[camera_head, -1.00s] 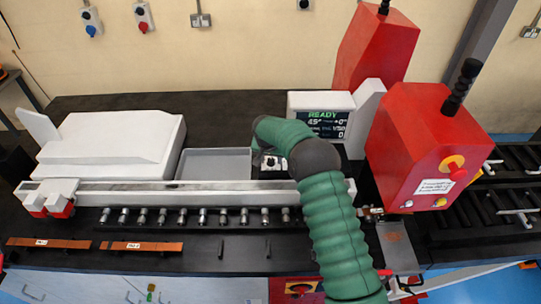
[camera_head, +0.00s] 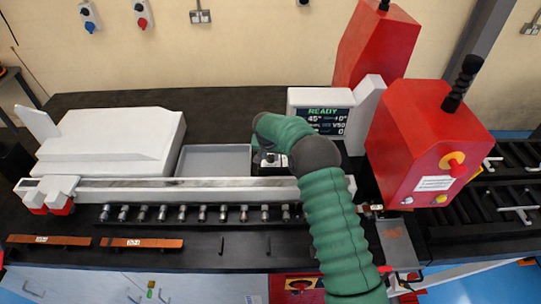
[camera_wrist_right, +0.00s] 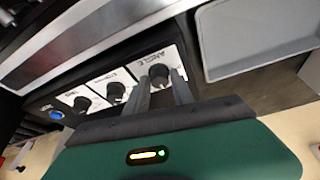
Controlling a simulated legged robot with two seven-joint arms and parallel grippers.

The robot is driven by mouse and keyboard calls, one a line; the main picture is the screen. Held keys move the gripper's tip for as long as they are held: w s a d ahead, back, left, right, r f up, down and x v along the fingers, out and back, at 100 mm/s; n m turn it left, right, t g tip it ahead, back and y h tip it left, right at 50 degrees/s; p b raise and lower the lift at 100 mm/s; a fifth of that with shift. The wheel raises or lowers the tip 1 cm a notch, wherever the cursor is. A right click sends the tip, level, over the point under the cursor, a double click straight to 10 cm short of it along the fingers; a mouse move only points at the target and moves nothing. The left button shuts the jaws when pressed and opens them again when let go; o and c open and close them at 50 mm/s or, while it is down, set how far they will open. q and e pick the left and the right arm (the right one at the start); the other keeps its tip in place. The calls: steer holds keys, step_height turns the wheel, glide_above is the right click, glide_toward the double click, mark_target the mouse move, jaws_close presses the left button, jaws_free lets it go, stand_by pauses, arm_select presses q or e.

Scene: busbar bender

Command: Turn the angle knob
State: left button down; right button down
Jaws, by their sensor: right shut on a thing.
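The angle knob (camera_wrist_right: 160,75) is a dark round knob on a white plate labelled ANGLE in the right wrist view. It is at the end of a row of knobs, nearest the grey tray. My right gripper (camera_wrist_right: 161,82) has its two fingers on either side of the knob, shut on it. In the head view my green right arm reaches over the machine to the knob panel (camera_head: 269,161), and it hides the fingers and most of the panel. The display (camera_head: 325,120) shows READY and 45°. My left gripper is not in view.
Two other knobs (camera_wrist_right: 116,91) and a blue button (camera_wrist_right: 56,115) sit along the same panel. The grey tray (camera_wrist_right: 212,45) is close beside the gripper. The red machine head (camera_head: 425,145) stands right of my arm. Copper bars (camera_head: 141,244) lie at the front left.

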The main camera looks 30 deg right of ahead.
steer(key=shift+r, duration=0.1)
steer(key=n+y, duration=0.1)
steer(key=n, duration=0.2)
steer(key=shift+d+t+b, duration=0.1)
steer(key=shift+t+b, duration=0.3)
steer(key=n, duration=0.2)
steer(key=n+y, duration=0.1)
steer(key=n, duration=0.1)
steer(key=shift+d+t+y+b, duration=0.15)
steer(key=shift+t+y+b, duration=0.15)
steer(key=n+y, duration=0.1)
steer(key=n, duration=0.2)
steer(key=n+y+b, duration=0.1)
steer(key=n, duration=0.1)
steer(key=shift+d+n, duration=0.1)
steer(key=shift+n, duration=0.3)
steer(key=shift+r+n+g+y, duration=0.1)
steer(key=shift+n+g+y, duration=0.4)
steer(key=shift+n, duration=0.9)
steer(key=c, duration=1.1)
jaws_free()
steer(key=shift+c, duration=0.2)
steer(key=shift+d, duration=0.1)
